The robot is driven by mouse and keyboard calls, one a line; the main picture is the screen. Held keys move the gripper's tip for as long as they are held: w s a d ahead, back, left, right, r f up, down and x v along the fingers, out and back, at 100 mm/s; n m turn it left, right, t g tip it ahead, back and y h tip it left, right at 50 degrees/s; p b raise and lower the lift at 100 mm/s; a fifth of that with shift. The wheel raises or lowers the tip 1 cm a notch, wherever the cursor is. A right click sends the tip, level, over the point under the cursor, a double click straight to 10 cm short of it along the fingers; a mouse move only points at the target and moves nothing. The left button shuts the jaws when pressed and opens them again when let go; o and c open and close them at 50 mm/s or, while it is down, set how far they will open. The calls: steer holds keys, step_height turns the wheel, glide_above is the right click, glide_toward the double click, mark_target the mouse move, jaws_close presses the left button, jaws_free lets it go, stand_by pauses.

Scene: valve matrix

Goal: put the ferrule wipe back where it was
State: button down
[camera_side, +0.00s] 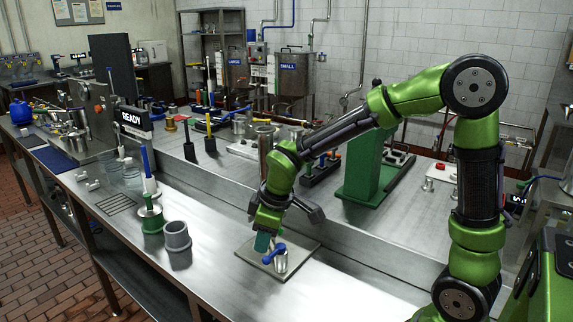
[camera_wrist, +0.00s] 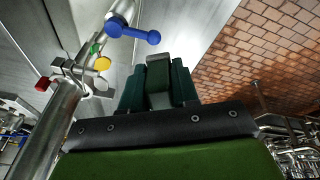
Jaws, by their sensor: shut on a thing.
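My gripper (camera_side: 263,242) is low over the front counter, just left of a small valve with a blue handle (camera_side: 274,251) on a flat square plate (camera_side: 254,267). In the wrist view, my gripper (camera_wrist: 158,66) has its two dark teal fingers close together. A dark grey-green piece (camera_wrist: 158,78) shows between them. It seems to be the ferrule wipe, but its shape is mostly hidden. The blue handle (camera_wrist: 133,30) is up and left of the fingertips in the wrist view. I cannot tell whether my gripper touches the plate or valve.
A metal pipe with coloured knobs (camera_wrist: 62,110) rises close at left in the wrist view. A raised ledge runs behind. The counter between cup and plate is clear.

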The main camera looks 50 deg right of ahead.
mark_target(266, 310)
steer(key=s+a+f+n+g, duration=0.1)
steer(key=f+n, duration=0.1)
steer(key=n, duration=0.2)
steer(key=s+a+f+n+g, duration=0.1)
steer(key=a+f+n, duration=0.1)
steer(key=f+n, duration=0.1)
steer(key=s+a+f+n+g, duration=0.1)
steer(key=f+n, duration=0.1)
steer(key=n, duration=0.3)
steer(key=shift+s+a+f+n, duration=0.3)
steer(key=shift+s+a+n, duration=0.05)
steer(key=shift+s+n, duration=0.05)
steer(key=shift+f, duration=2.55)
steer(key=c, duration=0.8)
jaws_free()
steer(key=shift+f, duration=0.1)
steer(key=shift+c, duration=0.2)
